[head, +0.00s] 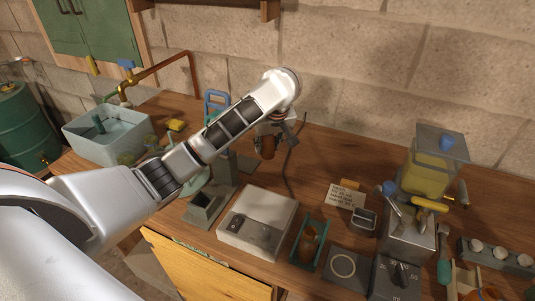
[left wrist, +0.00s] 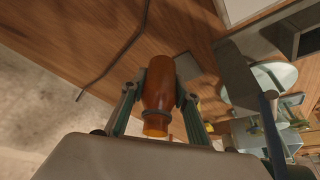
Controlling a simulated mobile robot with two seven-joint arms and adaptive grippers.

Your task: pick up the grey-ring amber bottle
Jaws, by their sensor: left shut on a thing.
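The amber bottle (left wrist: 158,88) with a grey ring around its neck sits between the fingers of my left gripper (left wrist: 157,98) in the left wrist view. The fingers press on it from both sides. In the head view the left gripper (head: 275,135) holds the bottle (head: 267,148) near the back of the wooden bench, in front of the brick wall. The bottle appears to be clear of the bench, though its lower end is hard to judge. My right gripper is not in view.
A white box device (head: 258,218) stands at the front. Right of it, a green holder (head: 300,258) contains another amber item. A paper card (head: 345,196) and a still with a yellow-liquid tank (head: 428,172) are further right. A cable (head: 288,178) runs along the bench.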

